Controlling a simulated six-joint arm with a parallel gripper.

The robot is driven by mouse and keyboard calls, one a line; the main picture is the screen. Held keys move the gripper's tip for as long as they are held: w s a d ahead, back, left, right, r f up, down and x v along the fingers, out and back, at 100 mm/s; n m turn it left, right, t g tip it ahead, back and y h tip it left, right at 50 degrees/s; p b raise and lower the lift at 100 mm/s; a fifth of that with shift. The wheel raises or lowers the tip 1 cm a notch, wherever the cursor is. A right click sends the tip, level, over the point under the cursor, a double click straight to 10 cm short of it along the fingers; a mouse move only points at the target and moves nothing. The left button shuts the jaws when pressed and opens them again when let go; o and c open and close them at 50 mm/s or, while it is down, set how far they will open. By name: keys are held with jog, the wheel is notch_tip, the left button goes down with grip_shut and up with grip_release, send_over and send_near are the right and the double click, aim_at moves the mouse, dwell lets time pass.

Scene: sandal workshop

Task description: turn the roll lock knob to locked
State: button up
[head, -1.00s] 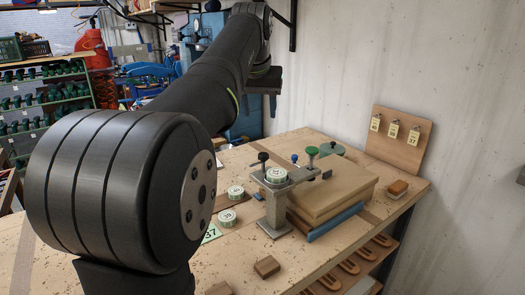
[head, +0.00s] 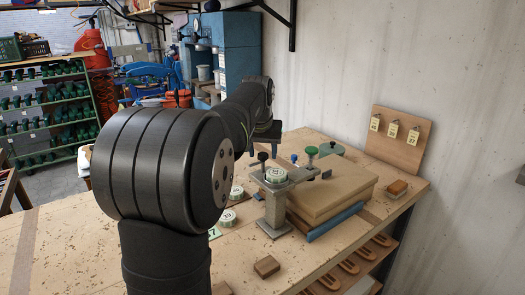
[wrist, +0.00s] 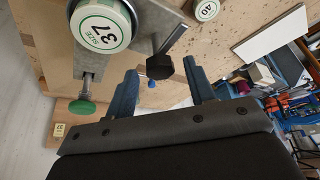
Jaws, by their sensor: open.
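A grey clamp fixture (head: 274,212) stands on the bench with a round "SIZE 37" disc (wrist: 102,25) on top. Which is the roll lock knob is not marked, and no locked position can be read. My gripper (wrist: 160,72) is open and empty, with the black and blue knobs showing between its fingers. In the head view the gripper is behind the fixture, partly hidden by my arm.
A tan block stack (head: 335,190) with a blue strip (head: 334,222) stands right of the fixture. A tag board (head: 393,150) leans at the wall. Numbered discs (head: 227,216) lie to the left, and a small wood block (head: 266,266) lies in front. Bench front is mostly clear.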

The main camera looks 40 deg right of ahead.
jog(key=c, duration=1)
jog(key=shift+o, duration=0.2)
jog(key=shift+n, duration=0.4)
jog(key=n, duration=0.2)
jog(key=n+t+y, duration=0.1)
jog(key=shift+s+d+n+y, duration=0.2)
jog(key=shift+n+y, duration=0.1)
jog(key=shift+n, duration=0.1)
jog(key=n, duration=0.2)
jog(key=n+y, duration=0.1)
jog(key=n, duration=0.1)
jog(key=shift+d+n+y, duration=0.1)
jog(key=shift+n+y, duration=0.2)
jog(key=n+y, duration=0.1)
jog(key=n, duration=0.3)
jog(key=shift+w+d+n+y, duration=0.1)
jog(key=shift+d+n+y, duration=0.05)
jog(key=shift+n+y, duration=0.2)
jog(key=shift+w+n+g+y, duration=0.1)
jog(key=shift+n+g+y, duration=0.5)
jog(key=shift+n, duration=1.35)
